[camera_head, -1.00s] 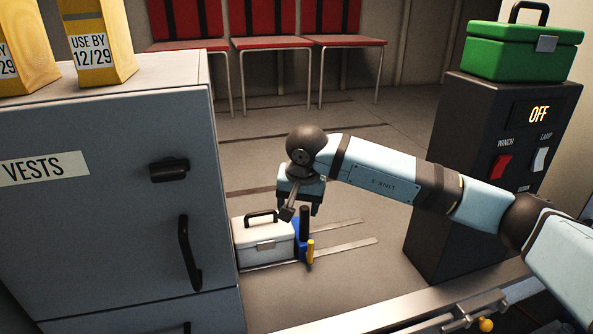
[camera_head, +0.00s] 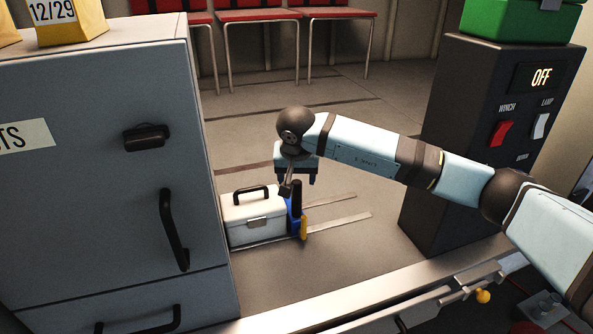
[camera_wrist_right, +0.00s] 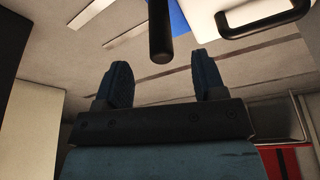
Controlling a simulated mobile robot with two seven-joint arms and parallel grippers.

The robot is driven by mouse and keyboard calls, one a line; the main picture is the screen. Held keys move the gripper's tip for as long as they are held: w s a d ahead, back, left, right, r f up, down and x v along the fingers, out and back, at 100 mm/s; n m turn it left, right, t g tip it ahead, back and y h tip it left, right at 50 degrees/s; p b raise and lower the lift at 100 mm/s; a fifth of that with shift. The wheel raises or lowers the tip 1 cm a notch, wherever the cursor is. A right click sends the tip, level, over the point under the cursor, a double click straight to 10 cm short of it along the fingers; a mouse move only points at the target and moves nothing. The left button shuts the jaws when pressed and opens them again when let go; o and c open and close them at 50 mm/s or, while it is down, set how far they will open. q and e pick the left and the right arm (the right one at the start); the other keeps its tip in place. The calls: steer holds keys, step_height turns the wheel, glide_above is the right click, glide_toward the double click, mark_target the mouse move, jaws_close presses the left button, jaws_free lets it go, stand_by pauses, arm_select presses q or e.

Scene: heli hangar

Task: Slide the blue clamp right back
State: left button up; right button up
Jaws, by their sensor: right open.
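The blue clamp (camera_head: 290,218) stands on floor rails against the right end of a white case (camera_head: 255,216). It has a black upright post (camera_head: 297,203) and a yellow knob (camera_head: 304,229). My right gripper (camera_head: 297,181) is open just above the clamp, near the top of the post, and partly covers it. In the right wrist view, the post (camera_wrist_right: 160,30) appears ahead of the gap between my open fingers (camera_wrist_right: 163,78), with nothing gripped. A blue piece of the clamp (camera_wrist_right: 190,14) and the white case (camera_wrist_right: 250,14) show beyond. My left gripper is out of view.
A grey cabinet (camera_head: 95,190) stands close on the left. A dark control box (camera_head: 465,140) with switches stands on the right. A metal edge (camera_head: 370,291) crosses the front. The rails (camera_head: 340,218) run bare to the right of the clamp.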

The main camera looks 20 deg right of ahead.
mark_target(297, 183)
steer(key=shift+b+x, duration=2.3)
steer(key=shift+x, duration=0.8)
steer(key=shift+w, duration=0.1)
steer(key=c, duration=1.1)
steer(key=shift+d, duration=0.1)
steer(key=shift+w+d+b, duration=0.1)
steer(key=shift+d+b, duration=0.4)
steer(key=shift+d, duration=2.65)
